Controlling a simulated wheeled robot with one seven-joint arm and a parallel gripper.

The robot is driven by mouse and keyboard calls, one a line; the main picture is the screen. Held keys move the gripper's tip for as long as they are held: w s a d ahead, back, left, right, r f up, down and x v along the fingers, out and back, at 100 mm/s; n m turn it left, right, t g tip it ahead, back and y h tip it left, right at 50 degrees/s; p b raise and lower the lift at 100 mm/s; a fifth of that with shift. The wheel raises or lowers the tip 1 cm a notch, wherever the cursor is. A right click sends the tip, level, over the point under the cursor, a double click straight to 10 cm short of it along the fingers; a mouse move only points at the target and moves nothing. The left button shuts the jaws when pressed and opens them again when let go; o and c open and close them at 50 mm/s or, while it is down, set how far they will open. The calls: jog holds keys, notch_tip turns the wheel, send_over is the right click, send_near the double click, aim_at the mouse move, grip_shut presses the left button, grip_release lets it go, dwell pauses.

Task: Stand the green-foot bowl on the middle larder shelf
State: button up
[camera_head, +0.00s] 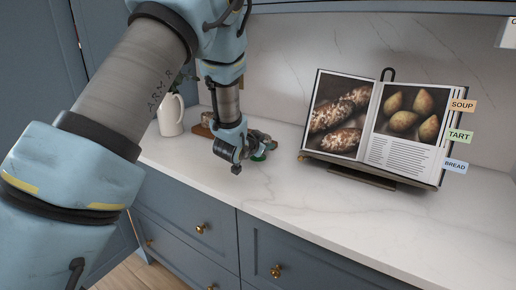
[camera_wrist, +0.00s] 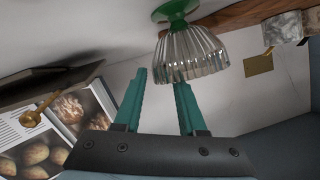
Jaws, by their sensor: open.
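The green-foot bowl shows in the wrist view as a clear ribbed glass bowl (camera_wrist: 192,55) on a green foot. That view is turned over, so the foot is at the top, by the pale counter. My gripper (camera_wrist: 160,78) is open, its two teal fingers pointing at the bowl. The right fingertip meets the bowl's rim in the picture; I cannot tell whether they touch. Nothing is held. In the head view my gripper (camera_head: 240,165) is low over the counter, with a small green patch (camera_head: 258,156) beside it, probably the bowl's foot. I cannot make out the larder shelf.
An open cookbook (camera_head: 380,118) on a stand, with coloured tabs, is right of my gripper on the marble counter (camera_head: 290,195). A white jug (camera_head: 171,115) stands at left. A wooden board (camera_wrist: 245,20) and grey blocks (camera_wrist: 283,27) lie near the bowl. The counter front is clear.

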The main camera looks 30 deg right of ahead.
grip_shut()
jog(key=shift+a+f, duration=0.15)
jog(key=shift+f, duration=0.05)
dwell(1.0)
